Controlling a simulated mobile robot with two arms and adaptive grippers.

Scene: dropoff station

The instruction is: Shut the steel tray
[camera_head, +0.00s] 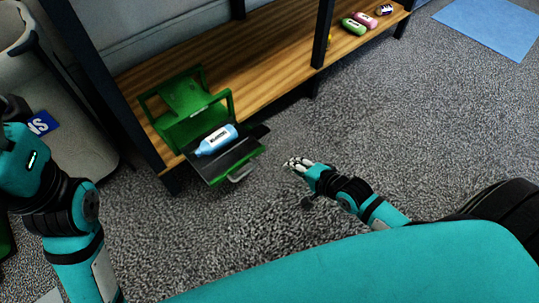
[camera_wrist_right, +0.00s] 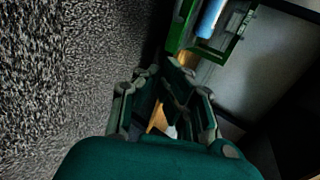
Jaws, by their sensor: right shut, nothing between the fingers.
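The steel tray (camera_head: 222,168) is a dark tray with green sides, pulled out from the green frame (camera_head: 170,128) over the front edge of the wooden shelf. A metal handle (camera_head: 240,174) is on its front. A light-blue bottle (camera_head: 216,140) with a white label lies in it. My right gripper (camera_head: 295,163) is shut and empty, to the right of the handle and apart from it. In the right wrist view my right gripper (camera_wrist_right: 162,68) points toward the green frame, where the blue bottle (camera_wrist_right: 210,18) shows. My left arm shows at the left, but its gripper is not visible.
The wooden shelf (camera_head: 265,50) has dark posts (camera_head: 322,35). Green and pink bottles (camera_head: 355,25) and a small can lie on its far end. A grey bin (camera_head: 60,100) stands at the left. Open grey carpet (camera_head: 380,110) lies in front of the shelf. A blue mat (camera_head: 490,25) is at the top right.

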